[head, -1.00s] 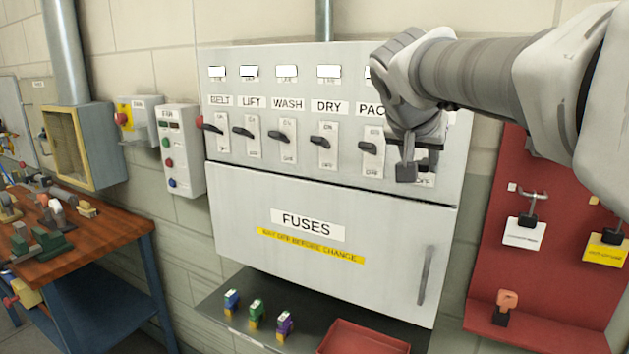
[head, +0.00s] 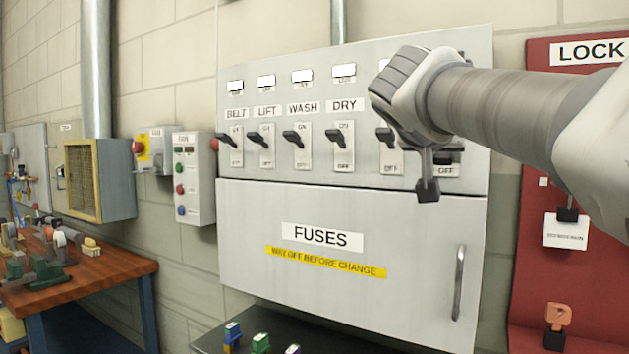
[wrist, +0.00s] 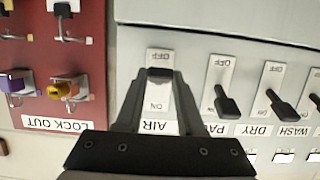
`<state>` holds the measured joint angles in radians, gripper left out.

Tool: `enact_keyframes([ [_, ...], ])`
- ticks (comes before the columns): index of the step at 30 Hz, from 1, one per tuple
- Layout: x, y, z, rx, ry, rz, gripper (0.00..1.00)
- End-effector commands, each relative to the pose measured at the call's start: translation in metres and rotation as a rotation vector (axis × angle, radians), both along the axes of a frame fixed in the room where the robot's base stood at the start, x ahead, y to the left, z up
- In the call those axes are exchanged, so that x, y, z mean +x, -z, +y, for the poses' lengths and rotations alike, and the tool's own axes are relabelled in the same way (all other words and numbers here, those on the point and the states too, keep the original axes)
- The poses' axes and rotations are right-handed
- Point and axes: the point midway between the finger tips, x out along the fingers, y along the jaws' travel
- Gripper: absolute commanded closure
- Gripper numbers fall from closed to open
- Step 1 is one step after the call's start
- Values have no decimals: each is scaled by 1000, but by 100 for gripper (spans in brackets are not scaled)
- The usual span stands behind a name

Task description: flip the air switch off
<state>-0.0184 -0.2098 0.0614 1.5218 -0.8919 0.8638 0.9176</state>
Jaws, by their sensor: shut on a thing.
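The AIR switch is the end switch of the row on the grey panel. The lever sits at the OFF end of the plate, while the neighbouring PACK lever (wrist: 228,106) points toward ON. In the head view my gripper (head: 437,176) is in front of the AIR switch and hides its lever and name. The OFF label (head: 446,171) shows beside the finger.
The BELT, LIFT, WASH and DRY switches (head: 340,138) stand left of my gripper. Below is the FUSES door (head: 300,262) with a vertical handle (head: 459,283). A red lockout board (head: 535,110) with hooks and tags is close on the right.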

Motion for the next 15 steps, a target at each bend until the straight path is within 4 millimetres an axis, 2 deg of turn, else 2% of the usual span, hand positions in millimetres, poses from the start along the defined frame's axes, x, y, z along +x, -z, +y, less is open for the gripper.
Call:
enact_keyframes([
  [1,0,7,0,-9,0,-18,100],
  [15,1,6,0,-58,-1,-86,100],
])
